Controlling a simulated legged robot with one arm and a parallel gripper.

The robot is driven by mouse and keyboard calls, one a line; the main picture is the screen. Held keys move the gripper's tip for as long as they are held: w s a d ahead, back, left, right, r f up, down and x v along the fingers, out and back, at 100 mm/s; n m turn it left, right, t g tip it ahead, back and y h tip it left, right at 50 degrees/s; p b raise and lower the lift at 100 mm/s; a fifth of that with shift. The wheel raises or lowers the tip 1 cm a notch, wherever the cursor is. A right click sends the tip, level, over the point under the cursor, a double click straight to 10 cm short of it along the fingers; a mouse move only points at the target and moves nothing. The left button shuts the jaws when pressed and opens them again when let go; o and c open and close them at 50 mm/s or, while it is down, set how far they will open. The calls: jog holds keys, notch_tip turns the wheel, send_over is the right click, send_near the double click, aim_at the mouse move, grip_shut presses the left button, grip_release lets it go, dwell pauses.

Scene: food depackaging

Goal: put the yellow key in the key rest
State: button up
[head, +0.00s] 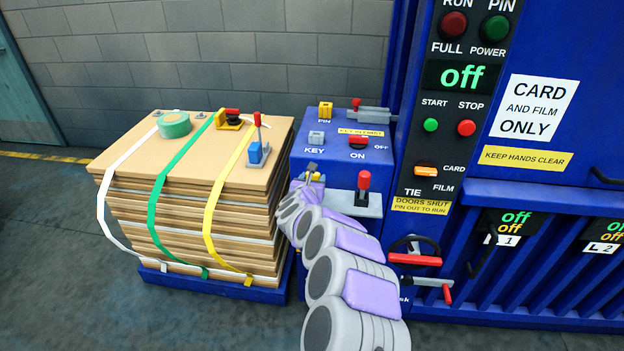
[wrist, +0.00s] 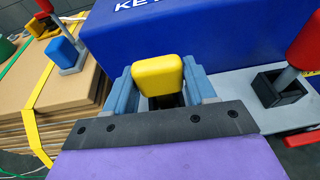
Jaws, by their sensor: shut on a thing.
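The yellow key (wrist: 158,75) is between the fingers of my gripper (wrist: 160,88) in the wrist view. The gripper is shut on it, and its broad yellow head sticks up from the fingers. In the head view the key shows as a small yellow patch (head: 315,177) at my gripper (head: 309,180), in front of the blue cabinet. A small grey block (head: 316,138) above the word KEY on the cabinet top looks like the key rest. My gripper is lower and nearer than that block, apart from it.
The blue cabinet (head: 313,161) also bears a yellow PIN piece (head: 326,109) and a red ON/OFF switch (head: 358,142). A red-knobbed lever (head: 363,187) stands close right of my gripper. A strapped cardboard stack (head: 190,215) with tools on top stands left.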

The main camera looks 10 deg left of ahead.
jog(key=shift+f, duration=0.65)
jog(key=o, duration=1.1)
jog(key=p+v, duration=0.2)
jog(key=v, duration=1.5)
jog(key=shift+s+a+f+p, duration=0.1)
jog(key=shift+s+a+p, duration=0.1)
jog(key=shift+p, duration=0.1)
